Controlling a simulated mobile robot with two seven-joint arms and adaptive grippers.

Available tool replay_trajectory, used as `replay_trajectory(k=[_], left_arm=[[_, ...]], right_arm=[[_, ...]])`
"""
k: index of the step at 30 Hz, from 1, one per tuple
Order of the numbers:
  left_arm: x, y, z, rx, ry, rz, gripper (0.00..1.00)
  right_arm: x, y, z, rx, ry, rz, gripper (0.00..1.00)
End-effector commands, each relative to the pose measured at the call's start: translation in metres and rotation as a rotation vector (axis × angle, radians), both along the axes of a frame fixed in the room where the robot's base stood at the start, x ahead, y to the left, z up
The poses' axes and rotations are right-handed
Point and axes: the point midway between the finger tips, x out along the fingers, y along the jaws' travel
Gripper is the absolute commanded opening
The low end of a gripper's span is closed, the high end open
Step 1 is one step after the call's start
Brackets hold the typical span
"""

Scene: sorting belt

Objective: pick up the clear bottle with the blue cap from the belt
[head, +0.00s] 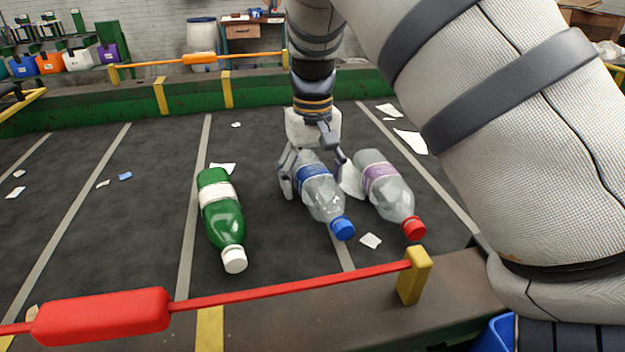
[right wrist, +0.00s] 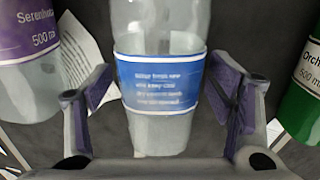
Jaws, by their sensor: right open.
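The clear bottle with the blue cap (head: 322,198) lies on the dark belt (head: 150,190), its cap toward the near edge. It has a blue label, which also shows in the right wrist view (right wrist: 158,85). My right gripper (head: 315,182) is over the label end of this bottle, fingers open, one on each side. In the right wrist view the open fingers (right wrist: 165,100) flank the blue label, with visible gaps on both sides. My left gripper is not in view.
A clear bottle with a red cap and purple label (head: 385,190) lies close on the right. A green bottle with a white cap (head: 221,215) lies to the left. Paper scraps (head: 370,241) are scattered about. A red pull-cord (head: 270,290) runs along the near edge.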

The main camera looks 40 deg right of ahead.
Motion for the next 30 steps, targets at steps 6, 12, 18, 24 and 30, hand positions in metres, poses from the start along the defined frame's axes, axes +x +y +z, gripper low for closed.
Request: replay_trajectory(k=[6,12,18,24,30], left_arm=[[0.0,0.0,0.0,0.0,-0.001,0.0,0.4],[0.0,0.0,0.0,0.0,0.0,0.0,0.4],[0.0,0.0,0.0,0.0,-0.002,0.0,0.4],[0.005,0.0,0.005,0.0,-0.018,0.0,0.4],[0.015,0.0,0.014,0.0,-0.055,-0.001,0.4]], right_arm=[[0.0,0.0,0.001,0.0,0.0,0.0,0.34],[0.0,0.0,0.001,0.0,0.0,0.0,0.34],[0.001,0.0,0.006,0.001,-0.001,0.001,0.34],[-0.001,0.008,0.045,-0.001,-0.005,0.005,0.34],[-0.012,0.055,0.102,-0.002,-0.011,0.005,0.34]])
